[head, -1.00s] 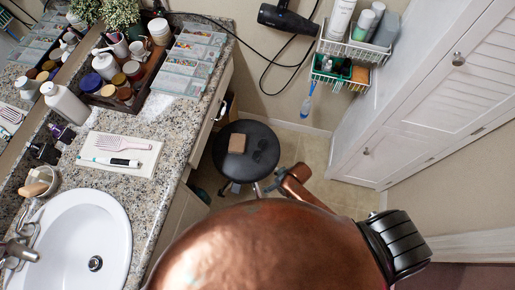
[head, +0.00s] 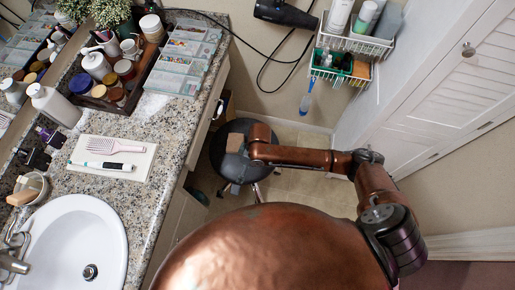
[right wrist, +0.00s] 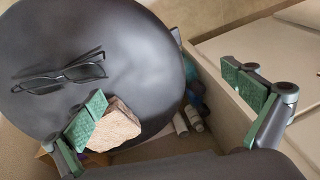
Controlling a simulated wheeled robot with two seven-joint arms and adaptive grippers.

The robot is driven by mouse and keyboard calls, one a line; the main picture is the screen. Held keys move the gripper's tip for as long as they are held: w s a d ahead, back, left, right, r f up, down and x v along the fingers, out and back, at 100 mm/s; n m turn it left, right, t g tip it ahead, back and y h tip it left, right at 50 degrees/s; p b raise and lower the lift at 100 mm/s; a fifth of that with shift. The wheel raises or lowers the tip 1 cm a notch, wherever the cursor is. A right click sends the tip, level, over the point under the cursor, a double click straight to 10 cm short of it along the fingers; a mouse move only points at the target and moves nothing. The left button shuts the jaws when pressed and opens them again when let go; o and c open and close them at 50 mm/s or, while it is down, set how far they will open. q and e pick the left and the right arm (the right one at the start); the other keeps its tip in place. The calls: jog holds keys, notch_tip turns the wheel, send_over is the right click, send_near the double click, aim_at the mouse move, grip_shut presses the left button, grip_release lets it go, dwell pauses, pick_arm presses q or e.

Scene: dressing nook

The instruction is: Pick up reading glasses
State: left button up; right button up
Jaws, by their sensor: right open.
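The dark-framed reading glasses (right wrist: 62,74) lie on the black round stool seat (right wrist: 130,45) in the right wrist view. My right gripper (right wrist: 168,112) is open, its green-padded fingers wide apart over the stool and its edge. The glasses lie outside the gap, up and left of the left finger in that view. A brown block (right wrist: 116,126) is on the seat beside that finger, partly overlapped by it. In the head view my right arm reaches over the stool (head: 218,150) and hides the glasses. My left gripper is not in view.
A wire rack (head: 345,70) hangs on the wall beyond the stool. White cabinet doors (head: 450,90) stand at the right.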

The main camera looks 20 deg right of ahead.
jog(key=w+d+r+h, duration=0.1)
jog(key=w+d, duration=0.2)
jog(key=w+d+r, duration=0.1)
jog(key=w+d, duration=0.1)
jog(key=w+d+r+h, duration=0.1)
jog(key=w+d, duration=0.2)
jog(key=shift+w+d+r+m+h, duration=0.3)
jog(key=shift+w+d, duration=0.05)
jog(key=shift+w+d+f, duration=0.15)
jog(key=shift+f, duration=0.05)
notch_tip(320, 180, down, 2)
jog(key=shift+b, duration=0.65)
jog(key=f+b, duration=0.1)
jog(key=f, duration=0.1)
jog(key=f+b, duration=0.1)
jog(key=f, duration=0.1)
jog(key=shift+w+a+f+b, duration=0.1)
jog(key=shift+a+f+b, duration=0.1)
jog(key=shift+f+b, duration=0.15)
jog(key=shift+f, duration=0.2)
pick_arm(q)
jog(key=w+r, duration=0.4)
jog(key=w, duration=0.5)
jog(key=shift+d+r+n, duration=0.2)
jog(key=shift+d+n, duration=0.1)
pick_arm(e)
jog(key=shift+c, duration=0.3)
jog(key=c, duration=0.5)
jog(key=shift+r, duration=0.1)
